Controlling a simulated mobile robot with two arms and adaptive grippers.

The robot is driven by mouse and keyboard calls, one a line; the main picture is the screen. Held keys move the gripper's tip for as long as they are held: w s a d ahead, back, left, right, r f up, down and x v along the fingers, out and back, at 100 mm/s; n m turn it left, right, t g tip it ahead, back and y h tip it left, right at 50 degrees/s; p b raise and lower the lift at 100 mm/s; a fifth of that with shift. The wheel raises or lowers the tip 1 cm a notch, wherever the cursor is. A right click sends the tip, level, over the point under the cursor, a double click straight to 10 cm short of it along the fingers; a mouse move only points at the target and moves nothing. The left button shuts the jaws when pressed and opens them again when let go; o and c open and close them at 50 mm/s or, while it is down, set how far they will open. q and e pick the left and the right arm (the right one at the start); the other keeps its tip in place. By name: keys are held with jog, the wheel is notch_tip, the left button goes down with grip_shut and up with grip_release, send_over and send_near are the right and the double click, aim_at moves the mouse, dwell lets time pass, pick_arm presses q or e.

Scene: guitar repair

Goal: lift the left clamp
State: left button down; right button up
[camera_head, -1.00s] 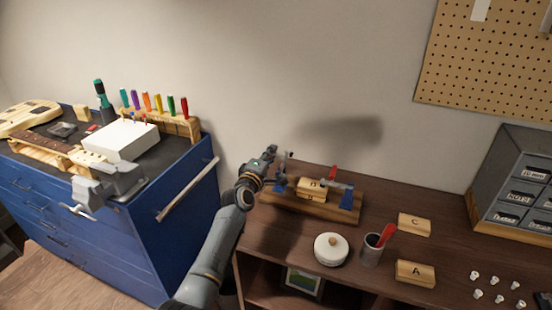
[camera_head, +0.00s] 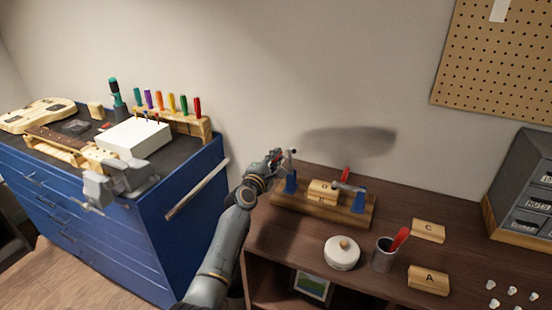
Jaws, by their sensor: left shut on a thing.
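The left clamp (camera_head: 291,183) has a blue base at the left end of a wooden fixture board (camera_head: 318,208). Its metal arm stands up beside my left gripper. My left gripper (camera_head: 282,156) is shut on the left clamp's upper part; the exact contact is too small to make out. A wooden block (camera_head: 322,188) sits on the board. The right clamp (camera_head: 358,200) is blue with a red handle, and its arm reaches toward the block. My right gripper is not in view.
On the brown bench stand a white lidded pot (camera_head: 342,255), a grey cup (camera_head: 384,258) with a red tool, wooden blocks C (camera_head: 428,231) and A (camera_head: 428,281), and small white pieces. A blue tool cabinet (camera_head: 170,225) stands at left.

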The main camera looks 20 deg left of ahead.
pick_arm(q)
jog(key=c, duration=1.3)
grip_release()
jog(key=shift+c, duration=0.2)
jog(key=s, duration=1.2)
jog(key=shift+a, duration=0.2)
